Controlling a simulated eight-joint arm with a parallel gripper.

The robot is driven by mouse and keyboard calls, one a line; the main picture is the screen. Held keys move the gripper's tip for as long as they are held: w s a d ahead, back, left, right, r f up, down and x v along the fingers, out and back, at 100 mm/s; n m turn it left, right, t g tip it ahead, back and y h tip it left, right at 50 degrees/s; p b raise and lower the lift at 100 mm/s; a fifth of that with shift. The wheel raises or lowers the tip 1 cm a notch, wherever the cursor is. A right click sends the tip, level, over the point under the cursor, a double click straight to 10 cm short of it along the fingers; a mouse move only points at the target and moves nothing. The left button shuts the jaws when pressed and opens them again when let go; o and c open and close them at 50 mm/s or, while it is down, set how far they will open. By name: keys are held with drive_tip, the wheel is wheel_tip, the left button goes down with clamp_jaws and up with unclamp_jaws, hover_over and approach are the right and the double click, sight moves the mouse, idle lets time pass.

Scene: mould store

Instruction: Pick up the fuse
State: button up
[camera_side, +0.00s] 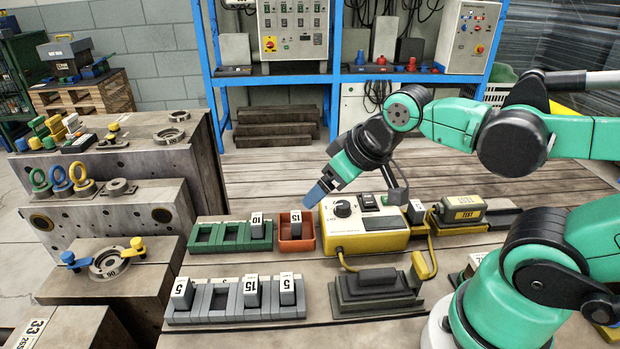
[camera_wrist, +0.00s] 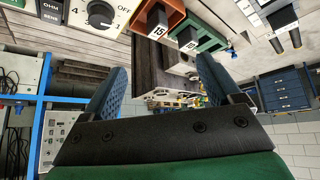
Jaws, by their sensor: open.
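My gripper (camera_side: 318,193) is open and empty, its blue fingers above the left end of the yellow meter box. The wrist view shows both blue fingers apart with nothing between them (camera_wrist: 161,68). Several block-like fuses are in view. A fuse marked 15 (camera_side: 296,224) stands in the small orange tray (camera_side: 284,244), left of and below my gripper; it also shows in the wrist view (camera_wrist: 157,22). A fuse marked 10 (camera_side: 257,226) stands in the green rack (camera_side: 220,247). The grey rack (camera_side: 218,317) holds fuses marked 5 (camera_side: 182,293), 15 (camera_side: 251,291) and 5 (camera_side: 287,289).
The yellow meter box (camera_side: 372,242) with a dial stands just below my gripper, a yellow cable in front. A yellow-grey test block (camera_side: 460,210) is right. A dark stepped block (camera_side: 375,291) stands in front. Stepped metal blocks (camera_side: 120,205) fill the left.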

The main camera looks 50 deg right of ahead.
sight(417, 205)
drive_tip(key=d+n+g, duration=0.1)
drive_tip(key=d, duration=0.2)
drive_tip(key=s+d+f+n+g, duration=0.1)
drive_tip(key=d, duration=0.1)
drive_tip(key=s+d+f+n+g+h, duration=0.1)
drive_tip(key=d, duration=0.2)
drive_tip(key=shift+d, duration=0.35)
drive_tip(key=s+d+n+g, duration=0.1)
drive_tip(key=s+d, duration=0.1)
drive_tip(key=s+d+f+n+g, duration=0.1)
drive_tip(key=d+n, duration=0.1)
drive_tip(key=d, duration=0.1)
drive_tip(key=s+d+f+n+g+y, duration=0.1)
drive_tip(key=s+d+n, duration=0.1)
drive_tip(key=shift+s+d+f, duration=0.15)
drive_tip(key=shift+s+f, duration=0.05)
drive_tip(key=shift+s, duration=0.1)
drive_tip(key=shift+s+d+f+g, duration=0.1)
drive_tip(key=shift+s+d+g, duration=0.15)
drive_tip(key=shift+g, duration=0.15)
drive_tip(key=shift+s+f+n, duration=0.1)
drive_tip(key=shift+f+n, duration=0.1)
drive_tip(key=shift+n, duration=0.1)
drive_tip(key=shift+f, duration=2.6)
clamp_jaws()
drive_tip(key=shift+r, duration=0.1)
